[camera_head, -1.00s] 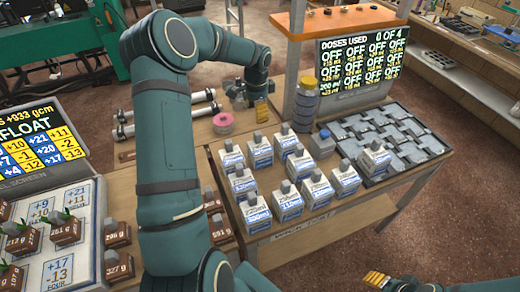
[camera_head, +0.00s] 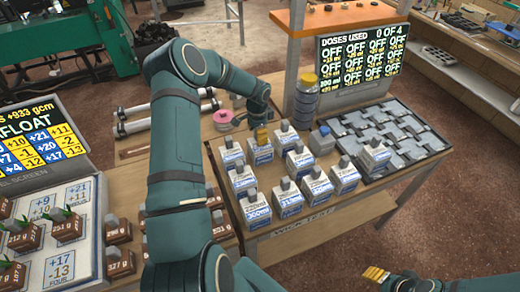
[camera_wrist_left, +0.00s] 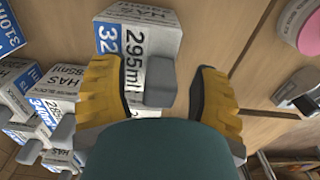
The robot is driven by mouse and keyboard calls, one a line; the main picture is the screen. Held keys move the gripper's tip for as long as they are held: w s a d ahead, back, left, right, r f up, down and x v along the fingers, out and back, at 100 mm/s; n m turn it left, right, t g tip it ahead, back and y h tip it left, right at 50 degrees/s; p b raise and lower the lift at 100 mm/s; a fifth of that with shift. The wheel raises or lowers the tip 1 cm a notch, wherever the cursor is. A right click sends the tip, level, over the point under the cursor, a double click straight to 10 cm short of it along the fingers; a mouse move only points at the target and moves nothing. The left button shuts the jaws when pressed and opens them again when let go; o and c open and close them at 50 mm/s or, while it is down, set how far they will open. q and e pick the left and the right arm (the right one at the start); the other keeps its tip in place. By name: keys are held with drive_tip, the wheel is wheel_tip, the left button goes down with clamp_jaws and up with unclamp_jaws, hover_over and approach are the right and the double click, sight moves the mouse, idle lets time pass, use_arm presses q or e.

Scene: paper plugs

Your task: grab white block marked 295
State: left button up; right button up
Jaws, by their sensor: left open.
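The white block marked 295ml (camera_wrist_left: 148,40), with a blue panel and a grey knob, is in the left wrist view, just ahead of the fingers. My left gripper (camera_wrist_left: 158,92) is open, its yellow fingers on either side of the grey knob. I cannot tell if they touch it. In the head view my left gripper (camera_head: 261,135) is over a white block (camera_head: 260,155) in the back row, partly covering it; its label is unreadable there. My right gripper (camera_head: 376,274) shows only in part at the lower right, away from the blocks.
Several similar white blocks (camera_head: 289,203) stand close by on the wooden table (camera_head: 330,222). A screen (camera_head: 360,65) stands behind.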

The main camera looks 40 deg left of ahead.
use_arm(q)
clamp_jaws()
drive_tip(key=shift+r, duration=0.1)
idle(0.4)
